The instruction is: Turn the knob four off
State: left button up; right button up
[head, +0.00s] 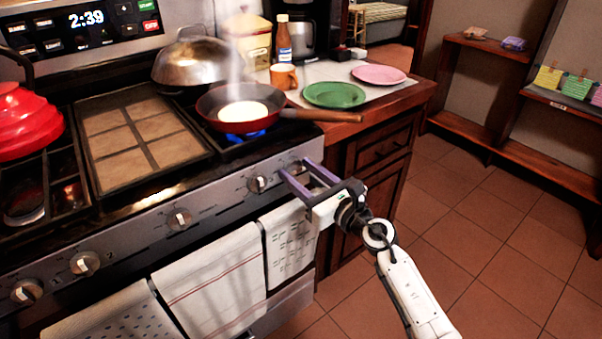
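Several round knobs sit in a row on the stove's front panel. The left ones are at the lower left (27,291) and beside it (85,263); another is mid-panel (179,219), and one is farther right (257,184). A further knob (297,167) shows partly at the panel's right end. No number shows on them. My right gripper (296,168) is open, with its two purple fingers spread at that rightmost knob; I cannot tell whether they touch it. A blue flame (243,136) burns under the red frying pan (207,104). My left gripper is out of view.
The pan's wooden handle (322,116) sticks out right above my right gripper. Towels (213,282) hang on the oven front below the knobs. A green plate (334,95) and a pink plate (379,74) lie on the counter. The tiled floor at right is clear.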

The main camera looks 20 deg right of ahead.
jog(key=c, duration=0.7)
